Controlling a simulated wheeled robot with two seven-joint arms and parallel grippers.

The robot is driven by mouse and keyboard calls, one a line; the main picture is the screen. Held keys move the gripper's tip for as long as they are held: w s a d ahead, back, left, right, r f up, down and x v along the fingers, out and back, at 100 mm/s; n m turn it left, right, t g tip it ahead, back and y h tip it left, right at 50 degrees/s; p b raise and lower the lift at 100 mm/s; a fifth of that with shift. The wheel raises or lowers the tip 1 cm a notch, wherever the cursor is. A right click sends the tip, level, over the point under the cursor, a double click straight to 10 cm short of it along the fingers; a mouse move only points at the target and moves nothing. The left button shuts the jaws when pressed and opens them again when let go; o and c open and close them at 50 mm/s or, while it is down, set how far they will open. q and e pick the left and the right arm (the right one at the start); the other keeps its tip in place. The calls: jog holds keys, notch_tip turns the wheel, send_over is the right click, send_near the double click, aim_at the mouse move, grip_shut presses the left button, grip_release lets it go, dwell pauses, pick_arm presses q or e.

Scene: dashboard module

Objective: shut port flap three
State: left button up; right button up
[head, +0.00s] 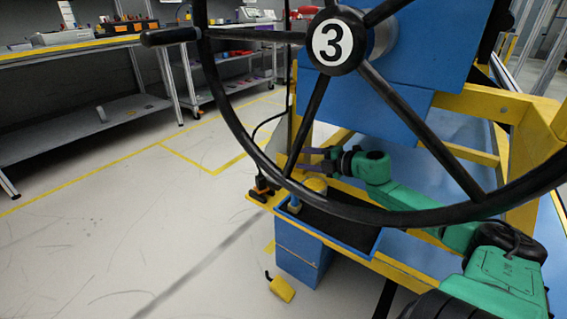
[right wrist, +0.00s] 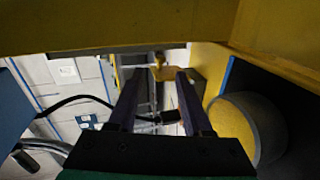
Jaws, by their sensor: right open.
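I cannot make out a port flap in either view. A white disc marked 3 (head: 331,46) sits on the hub of a large black handwheel (head: 222,112), in front of the blue panel (head: 425,55). My green right arm reaches in behind the wheel's lower rim. My right gripper (head: 314,162) points left above the tray, partly hidden by a spoke and the rim. In the right wrist view its two fingers (right wrist: 160,82) stand apart. A black cable plug (right wrist: 168,117) shows beyond and between them, and a yellow knob-like part (right wrist: 165,70) lies near the tips. My left gripper is out of view.
Yellow beams (head: 485,103) frame the module. Below the gripper are a dark-lined blue tray (head: 355,208) and a yellow cylinder (head: 316,185), also close on the right in the wrist view (right wrist: 238,125). A yellow block (head: 282,289) lies on the floor. Floor at left is clear.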

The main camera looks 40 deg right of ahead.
aim_at(283, 156)
jog(key=shift+b+x, duration=0.7)
jog(key=shift+x, duration=0.25)
jog(key=shift+w, duration=0.3)
jog(key=shift+b+x, duration=0.55)
jog(key=shift+x, duration=0.55)
jog(key=shift+w+f, duration=0.25)
jog(key=shift+w, duration=0.45)
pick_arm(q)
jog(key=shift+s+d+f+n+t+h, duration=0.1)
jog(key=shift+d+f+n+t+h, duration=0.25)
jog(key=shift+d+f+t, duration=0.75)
pick_arm(e)
jog(key=shift+w+a+f, duration=0.25)
jog(key=shift+w+a, duration=0.15)
jog(key=shift+w, duration=0.25)
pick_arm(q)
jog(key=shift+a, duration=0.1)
pick_arm(e)
grip_shut()
